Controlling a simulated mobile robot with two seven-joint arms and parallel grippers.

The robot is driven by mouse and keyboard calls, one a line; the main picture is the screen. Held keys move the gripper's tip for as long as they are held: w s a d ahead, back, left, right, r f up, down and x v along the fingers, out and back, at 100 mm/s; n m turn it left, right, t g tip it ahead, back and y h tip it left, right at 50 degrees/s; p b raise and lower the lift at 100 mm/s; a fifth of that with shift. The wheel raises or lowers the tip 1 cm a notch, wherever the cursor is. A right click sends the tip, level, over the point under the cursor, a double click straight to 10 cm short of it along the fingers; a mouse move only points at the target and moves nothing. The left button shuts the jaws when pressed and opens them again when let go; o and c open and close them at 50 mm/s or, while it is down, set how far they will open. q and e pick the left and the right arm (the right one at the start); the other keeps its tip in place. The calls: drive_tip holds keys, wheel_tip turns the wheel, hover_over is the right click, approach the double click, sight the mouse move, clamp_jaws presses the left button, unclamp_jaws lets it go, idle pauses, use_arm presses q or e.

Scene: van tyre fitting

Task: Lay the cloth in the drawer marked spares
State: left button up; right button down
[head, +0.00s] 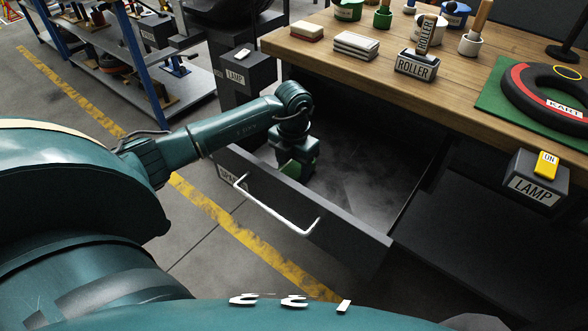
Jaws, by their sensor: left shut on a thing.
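The drawer (340,232) under the workbench is pulled open. Its front has a white bar handle and a label (228,176) partly cut off by my arm, which seems to read SPARES. My left gripper (298,172) reaches down inside the drawer, close behind its front panel at the left end. It is shut on a green thing (291,168), which I take to be the cloth. Most of the cloth is hidden by the gripper and the drawer front, so I cannot tell whether it touches the drawer floor. My right gripper is not in view.
The drawer's floor to the right looks clear. A lamp switch box (536,182) sticks out at right.

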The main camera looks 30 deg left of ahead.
sight(294, 167)
use_arm(q)
drive_tip(key=shift+f, duration=0.25)
drive_tip(key=shift+f, duration=0.1)
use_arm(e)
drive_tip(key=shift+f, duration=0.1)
use_arm(q)
drive_tip(key=o, duration=1)
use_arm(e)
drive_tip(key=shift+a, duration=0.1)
use_arm(q)
drive_tip(key=shift+r, duration=0.35)
drive_tip(key=shift+r+p, duration=0.9)
drive_tip(key=shift+r, duration=4.85)
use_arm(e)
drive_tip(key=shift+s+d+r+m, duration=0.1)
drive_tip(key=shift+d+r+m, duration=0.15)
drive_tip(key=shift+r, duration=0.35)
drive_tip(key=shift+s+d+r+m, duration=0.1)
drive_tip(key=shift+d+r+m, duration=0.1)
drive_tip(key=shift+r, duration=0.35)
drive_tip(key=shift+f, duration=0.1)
